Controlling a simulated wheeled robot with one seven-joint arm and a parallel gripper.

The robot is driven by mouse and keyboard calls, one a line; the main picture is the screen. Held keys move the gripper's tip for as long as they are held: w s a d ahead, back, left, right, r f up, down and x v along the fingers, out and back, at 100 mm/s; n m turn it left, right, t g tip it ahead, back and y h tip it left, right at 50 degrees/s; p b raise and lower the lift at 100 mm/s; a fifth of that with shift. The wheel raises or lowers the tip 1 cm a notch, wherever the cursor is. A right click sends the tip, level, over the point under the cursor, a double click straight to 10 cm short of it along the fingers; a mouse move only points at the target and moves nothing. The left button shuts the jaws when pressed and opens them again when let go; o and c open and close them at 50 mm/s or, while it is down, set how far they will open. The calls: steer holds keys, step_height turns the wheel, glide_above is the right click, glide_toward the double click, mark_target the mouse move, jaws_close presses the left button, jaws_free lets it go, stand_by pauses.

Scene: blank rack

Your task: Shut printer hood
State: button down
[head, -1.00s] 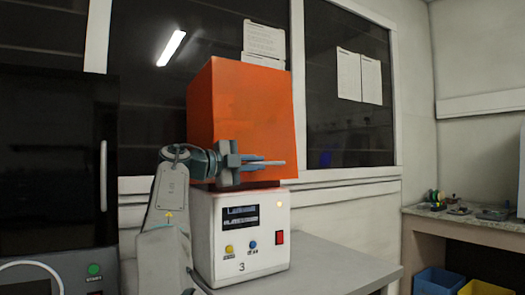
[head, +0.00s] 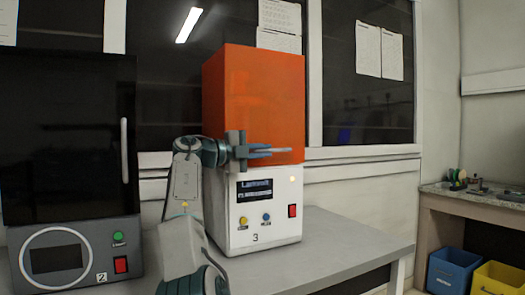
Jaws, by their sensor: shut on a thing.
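The printer hood (head: 255,95) is a tall orange box above the white printer base (head: 265,228), which is marked 3. The hood stands upright, and its lower edge meets the top of the base with no clear gap in the part I see. My gripper (head: 278,151) is at the front of the hood, near its lower edge, with its fingers pointing right. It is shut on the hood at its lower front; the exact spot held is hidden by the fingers. My arm covers the lower left side of the printer.
A black machine (head: 70,150) marked 2 with a round dial stands at the left. The grey table (head: 345,240) is bare right of the printer. A side bench (head: 485,203) holds small items, with a blue bin (head: 452,270) and a yellow bin (head: 497,278) below.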

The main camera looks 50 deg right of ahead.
steer(key=shift+w+f, duration=0.3)
steer(key=shift+f, duration=0.05)
steer(key=c, duration=1.5)
jaws_free()
steer(key=shift+w+d+f, duration=0.1)
steer(key=shift+w+d, duration=0.05)
steer(key=v, duration=0.7)
steer(key=shift+a, duration=0.25)
